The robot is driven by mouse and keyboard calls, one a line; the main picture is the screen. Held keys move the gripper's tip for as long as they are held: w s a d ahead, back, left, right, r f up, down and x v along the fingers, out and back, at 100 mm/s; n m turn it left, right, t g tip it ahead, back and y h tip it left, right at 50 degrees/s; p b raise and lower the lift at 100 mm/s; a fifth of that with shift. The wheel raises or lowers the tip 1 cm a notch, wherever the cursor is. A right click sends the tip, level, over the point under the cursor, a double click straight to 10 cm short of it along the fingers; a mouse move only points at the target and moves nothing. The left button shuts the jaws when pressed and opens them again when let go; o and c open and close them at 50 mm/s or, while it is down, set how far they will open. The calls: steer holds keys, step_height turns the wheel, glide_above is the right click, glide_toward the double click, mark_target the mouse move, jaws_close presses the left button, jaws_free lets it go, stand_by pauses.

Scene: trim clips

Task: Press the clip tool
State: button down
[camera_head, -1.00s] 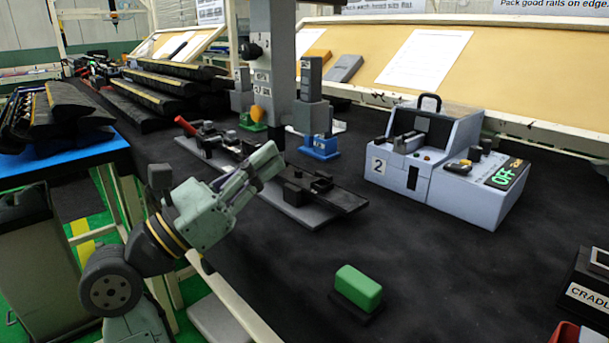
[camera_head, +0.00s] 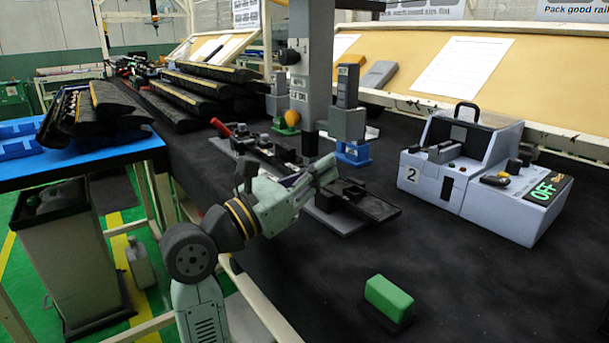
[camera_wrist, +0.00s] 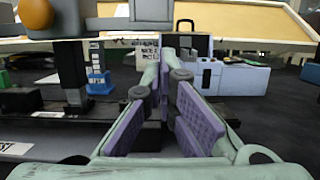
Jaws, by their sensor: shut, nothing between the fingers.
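The clip tool is not named by any label I can read. A tall grey column (camera_head: 310,60) stands over a dark fixture rail (camera_head: 350,200) on a grey plate, with a grey head unit (camera_head: 347,115) beside it above a blue base (camera_head: 353,153). My gripper (camera_head: 326,168) is shut and empty, held beside the front of the fixture, near the column's foot. Whether it touches anything I cannot tell. In the wrist view, my fingers (camera_wrist: 168,72) with purple pads point forward over the dark table. The column's lower part shows at the left in the wrist view (camera_wrist: 72,65).
A grey station numbered 2 (camera_head: 480,185) with an OFF display stands on the right. A green block (camera_head: 388,298) lies on the dark table (camera_head: 480,290) in front. Black rails (camera_head: 200,88) are stacked at the back left. The table between block and station is clear.

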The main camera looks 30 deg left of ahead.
steer(key=shift+x, duration=1.95)
step_height(320, 180, up, 22)
steer(key=p, duration=1.3)
steer(key=shift+f, duration=0.1)
